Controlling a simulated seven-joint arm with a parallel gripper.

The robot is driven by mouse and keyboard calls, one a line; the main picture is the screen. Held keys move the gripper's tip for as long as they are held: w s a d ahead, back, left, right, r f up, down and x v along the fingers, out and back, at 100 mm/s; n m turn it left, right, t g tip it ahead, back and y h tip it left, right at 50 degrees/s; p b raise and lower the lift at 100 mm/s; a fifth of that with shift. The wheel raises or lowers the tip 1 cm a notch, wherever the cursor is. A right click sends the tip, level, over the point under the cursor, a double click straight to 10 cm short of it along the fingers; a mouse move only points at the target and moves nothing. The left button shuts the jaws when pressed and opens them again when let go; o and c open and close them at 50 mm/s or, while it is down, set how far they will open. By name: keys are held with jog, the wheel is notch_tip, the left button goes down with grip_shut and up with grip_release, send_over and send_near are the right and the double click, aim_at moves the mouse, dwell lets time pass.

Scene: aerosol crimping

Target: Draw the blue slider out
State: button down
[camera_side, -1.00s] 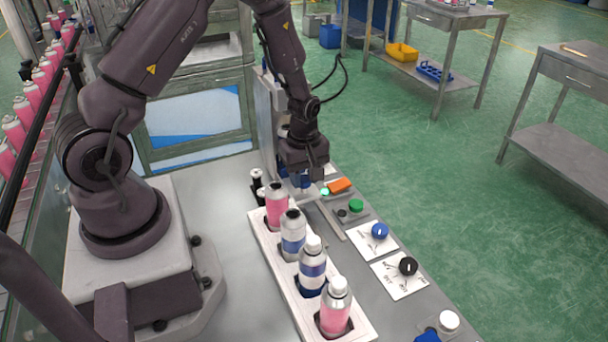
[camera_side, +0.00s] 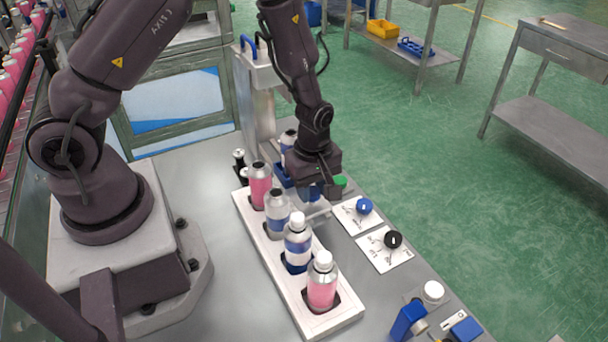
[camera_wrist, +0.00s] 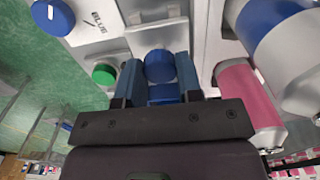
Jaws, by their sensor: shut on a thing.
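The blue slider's round knob (camera_wrist: 160,67) shows in the wrist view, between the two bluish fingers of my gripper (camera_wrist: 158,82). My gripper (camera_side: 314,192) is shut on it, low over the bench beside the bottle rack. In the side view the gripper hides the knob. A blue part (camera_side: 281,178) shows just left of the gripper, below a blue-banded bottle (camera_side: 288,142) at the foot of the grey press column (camera_side: 258,105). I cannot tell how far the slider is out.
A white rack (camera_side: 335,318) holds several pink and blue-banded bottles close to the gripper's left. A green button (camera_side: 341,181) is at its right. Blue (camera_side: 364,206) and black (camera_side: 393,239) knobs sit on white plates along the bench's right edge.

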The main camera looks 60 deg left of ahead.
jog(key=shift+d, duration=0.45)
jog(key=c, duration=0.8)
grip_release()
jog(key=shift+a, duration=0.1)
notch_tip(320, 180, up, 13)
jog(key=shift+r, duration=0.1)
